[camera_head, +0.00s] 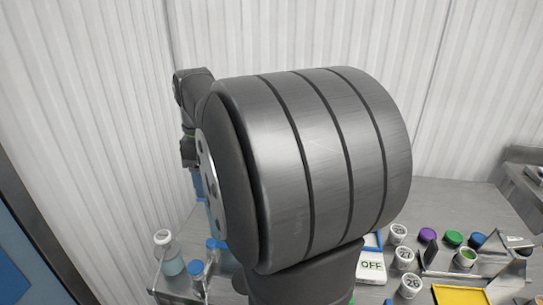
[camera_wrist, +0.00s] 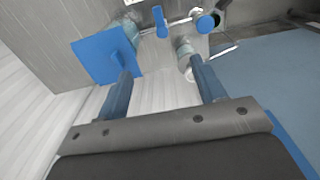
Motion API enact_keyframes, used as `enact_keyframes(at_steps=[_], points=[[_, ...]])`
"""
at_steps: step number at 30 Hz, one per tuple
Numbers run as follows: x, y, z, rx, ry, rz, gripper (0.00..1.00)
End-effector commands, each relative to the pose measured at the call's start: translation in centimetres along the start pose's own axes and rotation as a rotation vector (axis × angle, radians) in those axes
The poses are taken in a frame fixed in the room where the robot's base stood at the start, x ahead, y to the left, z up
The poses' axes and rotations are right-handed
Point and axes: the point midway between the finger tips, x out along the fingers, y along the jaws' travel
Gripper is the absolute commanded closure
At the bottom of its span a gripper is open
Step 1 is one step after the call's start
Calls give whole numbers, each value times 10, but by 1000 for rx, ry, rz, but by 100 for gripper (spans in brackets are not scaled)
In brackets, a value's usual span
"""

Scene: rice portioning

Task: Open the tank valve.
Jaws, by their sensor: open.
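My gripper (camera_wrist: 162,72) shows in the wrist view with its two blue-grey fingers apart and nothing seen between them. Beyond the fingertips are a blue square plate (camera_wrist: 98,57), a small blue upright part (camera_wrist: 160,20) and a round blue cap (camera_wrist: 205,22). A clear bottle-like piece (camera_wrist: 184,47) stands by the right finger. I cannot tell which of these, if any, is the tank valve. In the head view my own large grey arm link covers the middle and hides most of the tank area and the gripper.
In the head view, a clear bottle with a white cap (camera_head: 162,238) and a blue-capped one (camera_head: 196,268) stand at the lower left. At the right are a white unit marked OFF (camera_head: 371,265), several lidded cups, a metal rack and a yellow tray (camera_head: 458,295). A ribbed white wall (camera_head: 470,80) stands behind.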

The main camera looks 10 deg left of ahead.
Motion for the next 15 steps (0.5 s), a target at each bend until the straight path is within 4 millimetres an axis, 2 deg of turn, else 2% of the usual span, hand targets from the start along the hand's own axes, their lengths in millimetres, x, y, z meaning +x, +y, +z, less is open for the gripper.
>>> enact_keyframes(at_steps=[1,3,11,15], points=[[15,-1,4,2,-3,-5,47],[30,-1,8,1,-2,-3,58],[61,-1,9,-1,-2,-2,58],[91,-2,9,-1,-3,-4,58]])
